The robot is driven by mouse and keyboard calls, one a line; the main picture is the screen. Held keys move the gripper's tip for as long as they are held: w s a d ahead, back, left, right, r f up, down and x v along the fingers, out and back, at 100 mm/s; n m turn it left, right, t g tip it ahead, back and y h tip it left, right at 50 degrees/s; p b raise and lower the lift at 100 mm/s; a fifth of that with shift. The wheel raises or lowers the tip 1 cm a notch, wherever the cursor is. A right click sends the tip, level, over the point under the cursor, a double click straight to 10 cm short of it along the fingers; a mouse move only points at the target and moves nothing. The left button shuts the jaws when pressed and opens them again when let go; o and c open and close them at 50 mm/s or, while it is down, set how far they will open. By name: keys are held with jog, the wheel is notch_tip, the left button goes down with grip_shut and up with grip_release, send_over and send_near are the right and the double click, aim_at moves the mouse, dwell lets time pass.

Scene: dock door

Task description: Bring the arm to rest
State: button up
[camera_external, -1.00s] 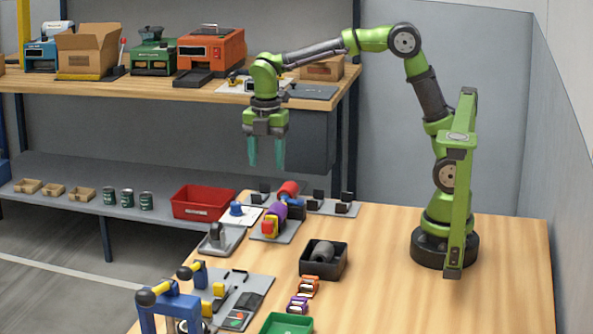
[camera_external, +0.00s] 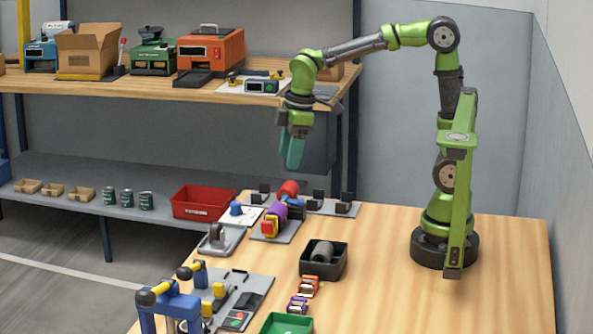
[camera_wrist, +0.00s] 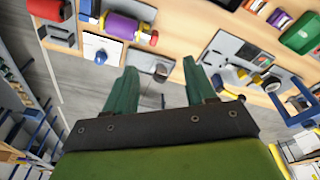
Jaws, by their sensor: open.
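My gripper (camera_external: 292,153) hangs in the air above the far part of the wooden table (camera_external: 390,270), with its teal fingers pointing down. In the wrist view its two fingers (camera_wrist: 160,85) stand apart with nothing held between them. Below it on the table is a grey plate with a red, purple and yellow part (camera_external: 272,220). My arm is raised and bent, reaching left from its base on the table.
A black bin (camera_external: 324,260) and a green tray (camera_external: 287,324) stand on the table. A blue frame with yellow-and-black knobs (camera_external: 170,300) is at the front left. A red bin (camera_external: 203,203) sits on the lower shelf. The table's right side is clear around my base.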

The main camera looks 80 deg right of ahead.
jog(key=s+r+m+t, duration=0.2)
jog(key=s+m, duration=0.3)
jog(key=s, duration=0.1)
jog(key=s+r+m+t+y, duration=0.1)
jog(key=s+m+t, duration=0.2)
jog(key=s+m, duration=0.2)
jog(key=shift+s+d+r, duration=0.35)
jog(key=shift+s+d, duration=0.1)
jog(key=shift+s, duration=0.5)
